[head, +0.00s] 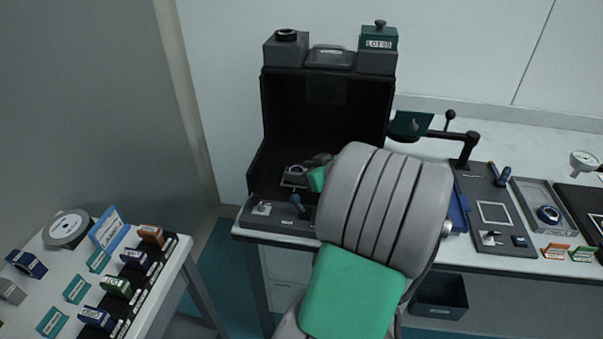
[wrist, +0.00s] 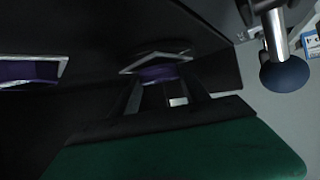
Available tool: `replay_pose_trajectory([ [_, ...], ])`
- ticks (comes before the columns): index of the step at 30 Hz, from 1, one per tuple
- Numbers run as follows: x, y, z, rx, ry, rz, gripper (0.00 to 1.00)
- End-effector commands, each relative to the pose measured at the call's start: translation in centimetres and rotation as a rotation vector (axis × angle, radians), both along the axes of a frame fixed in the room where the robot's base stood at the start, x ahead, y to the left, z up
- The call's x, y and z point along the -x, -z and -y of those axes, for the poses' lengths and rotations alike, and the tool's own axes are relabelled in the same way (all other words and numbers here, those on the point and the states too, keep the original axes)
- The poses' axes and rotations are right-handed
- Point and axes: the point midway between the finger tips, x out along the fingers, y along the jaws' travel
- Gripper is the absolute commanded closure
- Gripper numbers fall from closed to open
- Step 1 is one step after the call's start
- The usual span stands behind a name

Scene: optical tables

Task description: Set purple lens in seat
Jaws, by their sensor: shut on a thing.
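My gripper (wrist: 165,88) is in the middle of the wrist view, shut on a purple piece, the purple lens (wrist: 158,74), by a pale angular outline, the seat (wrist: 155,60). Whether the lens sits inside this outline or just over it I cannot tell. A second purple patch (wrist: 28,72) with a pale edge shows at the far left; what it is I cannot tell. In the head view my arm reaches into a black open-fronted booth (head: 325,105) and hides most of my gripper. A pale-outlined frame (head: 294,180) lies on the booth floor; no purple shows there.
A knobbed lever (wrist: 284,74) stands at the right of the wrist view, apart from my gripper. A dark swing arm (head: 455,134) and a tray (head: 545,205) are on the bench to the right. A side table (head: 165,275) at lower left holds several coloured blocks.

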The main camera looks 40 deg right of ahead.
Motion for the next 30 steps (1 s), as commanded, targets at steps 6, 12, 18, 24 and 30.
replay_pose_trajectory([
  [6,-0.01,0.47,0.05,0.004,0.0,0.002,0.89],
  [12,0.01,0.68,0.03,0.003,-0.001,0.002,0.42],
  [18,0.02,0.68,0.04,0.002,0.0,0.002,0.26],
  [24,0.04,0.66,0.15,0.005,0.002,0.002,0.25],
  [30,0.06,0.41,0.22,0.006,0.004,0.002,0.25],
])
